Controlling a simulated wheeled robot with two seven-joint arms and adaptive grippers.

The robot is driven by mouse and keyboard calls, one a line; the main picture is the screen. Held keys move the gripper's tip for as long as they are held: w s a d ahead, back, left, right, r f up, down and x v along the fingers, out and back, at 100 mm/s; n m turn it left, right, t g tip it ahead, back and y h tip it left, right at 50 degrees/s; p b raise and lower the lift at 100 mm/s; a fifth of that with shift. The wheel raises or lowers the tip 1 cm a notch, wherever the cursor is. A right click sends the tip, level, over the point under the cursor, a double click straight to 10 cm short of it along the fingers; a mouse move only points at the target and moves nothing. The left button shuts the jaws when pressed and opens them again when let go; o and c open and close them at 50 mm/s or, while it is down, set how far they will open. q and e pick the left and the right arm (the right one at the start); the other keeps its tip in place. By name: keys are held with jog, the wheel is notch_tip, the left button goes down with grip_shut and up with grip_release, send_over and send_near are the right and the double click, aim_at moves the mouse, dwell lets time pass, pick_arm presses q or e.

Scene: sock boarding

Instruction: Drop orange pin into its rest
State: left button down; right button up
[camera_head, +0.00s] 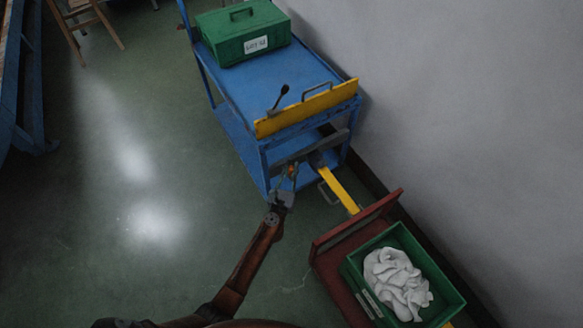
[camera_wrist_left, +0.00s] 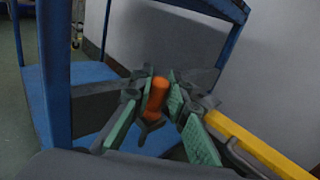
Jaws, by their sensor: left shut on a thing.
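The orange pin (camera_wrist_left: 156,97) stands between the green-padded fingers of my left gripper (camera_wrist_left: 150,108), tilted slightly in the left wrist view. The gripper is shut on the pin. A dark forked piece (camera_wrist_left: 150,126) shows just below the pin; whether it touches the pin I cannot tell. The pin's rest is not clearly made out. My right gripper is not in view.
The blue cart (camera_head: 240,88) carries a green box (camera_head: 225,42) and a dark lever (camera_head: 280,97). A yellow bar (camera_head: 340,190) runs from it to a red cart (camera_head: 330,262) with a green crate (camera_head: 455,294) of white cloth.

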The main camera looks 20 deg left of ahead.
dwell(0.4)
pick_arm(q)
jog(key=c, duration=2)
grip_release()
jog(key=shift+o, duration=1)
jog(key=shift+s+f, duration=0.1)
jog(key=shift+s, duration=0.05)
jog(key=s+d, duration=0.1)
jog(key=s, duration=1)
jog(key=shift+s+d, duration=0.25)
jog(key=shift+s, duration=0.1)
